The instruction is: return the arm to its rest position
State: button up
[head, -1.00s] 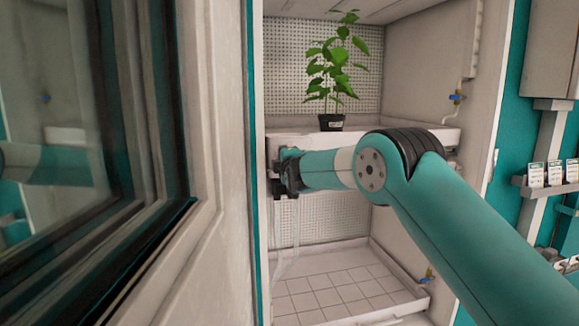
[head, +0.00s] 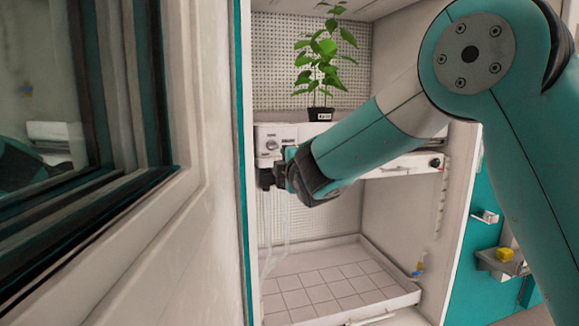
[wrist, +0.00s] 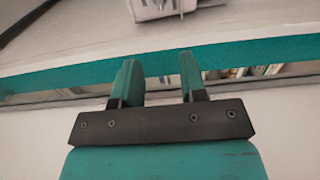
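My arm reaches in from the right in the head view, its elbow raised high at the upper right. My gripper (head: 268,178) is in front of the growth chamber, just below the front of the upper shelf and beside the door-side edge. In the wrist view my gripper (wrist: 157,70) has its two teal fingers well apart, with nothing between them. Beyond the fingertips are a teal strip and pale surfaces.
A leafy plant in a black pot (head: 320,114) stands on the upper shelf. A lower tray (head: 330,285) with a tiled floor is empty. The open chamber door (head: 205,200) fills the left side. A wall bracket with a yellow item (head: 504,254) is at the right.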

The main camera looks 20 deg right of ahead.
jog(key=shift+s, duration=0.15)
jog(key=s+a+f+m+g+y+p, duration=0.1)
jog(key=s+g, duration=0.5)
jog(key=s, duration=0.8)
jog(key=s+a+f+m+g+y+p, duration=0.1)
jog(key=s+m+g, duration=0.5)
jog(key=s, duration=0.8)
jog(key=s+a+f+m+g+y+p, duration=0.2)
jog(key=s+g, duration=0.4)
jog(key=s, duration=0.8)
jog(key=shift+f+m+p, duration=0.7)
jog(key=shift+m+p, duration=0.2)
jog(key=shift+m, duration=0.2)
